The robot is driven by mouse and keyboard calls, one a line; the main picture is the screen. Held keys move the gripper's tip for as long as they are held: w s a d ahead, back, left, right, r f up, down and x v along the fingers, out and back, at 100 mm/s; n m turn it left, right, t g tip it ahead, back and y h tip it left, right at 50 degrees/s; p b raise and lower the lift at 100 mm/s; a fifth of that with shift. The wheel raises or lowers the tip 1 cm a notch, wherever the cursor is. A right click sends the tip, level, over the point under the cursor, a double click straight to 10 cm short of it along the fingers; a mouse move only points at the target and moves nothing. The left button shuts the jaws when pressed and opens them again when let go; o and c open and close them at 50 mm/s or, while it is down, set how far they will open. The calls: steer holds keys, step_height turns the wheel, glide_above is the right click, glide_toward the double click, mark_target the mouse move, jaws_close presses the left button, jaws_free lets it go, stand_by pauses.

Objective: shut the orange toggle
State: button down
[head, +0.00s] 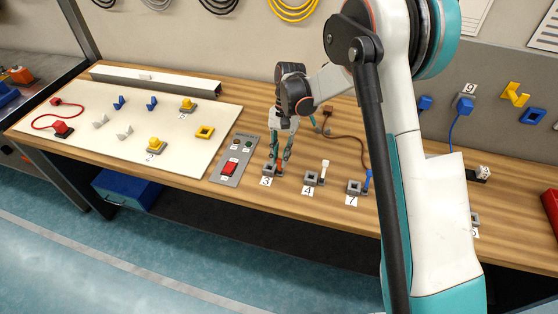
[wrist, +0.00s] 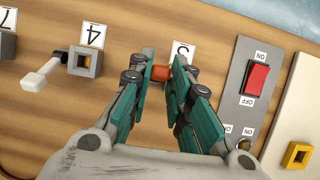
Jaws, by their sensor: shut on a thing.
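The orange toggle (wrist: 160,73) shows in the wrist view as a short orange-red piece between my fingertips, by the card marked 3. My gripper (wrist: 159,76) is shut on it from above. In the head view my gripper (head: 280,160) points down at the same spot, by a grey block (head: 269,171) with card 3 in front. Only a small red bit of the toggle (head: 279,168) shows there beside the fingers. The fingers hide most of its base and lever, so its exact angle cannot be told.
A white-lever toggle (wrist: 40,76) with a grey block (wrist: 86,61) marked 4 is beside it. A blue-lever toggle (head: 367,180) marked 7 is further right. A grey switch panel (head: 234,160) with a red rocker is close on the left, then a cream board (head: 100,140).

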steer(key=shift+w+d+g, duration=0.15)
steer(key=shift+w+g, duration=0.25)
steer(key=shift+g, duration=0.1)
steer(key=c, duration=1.5)
jaws_free()
steer(key=v, duration=1.2)
steer(key=shift+d, duration=0.15)
steer(key=shift+f, duration=0.1)
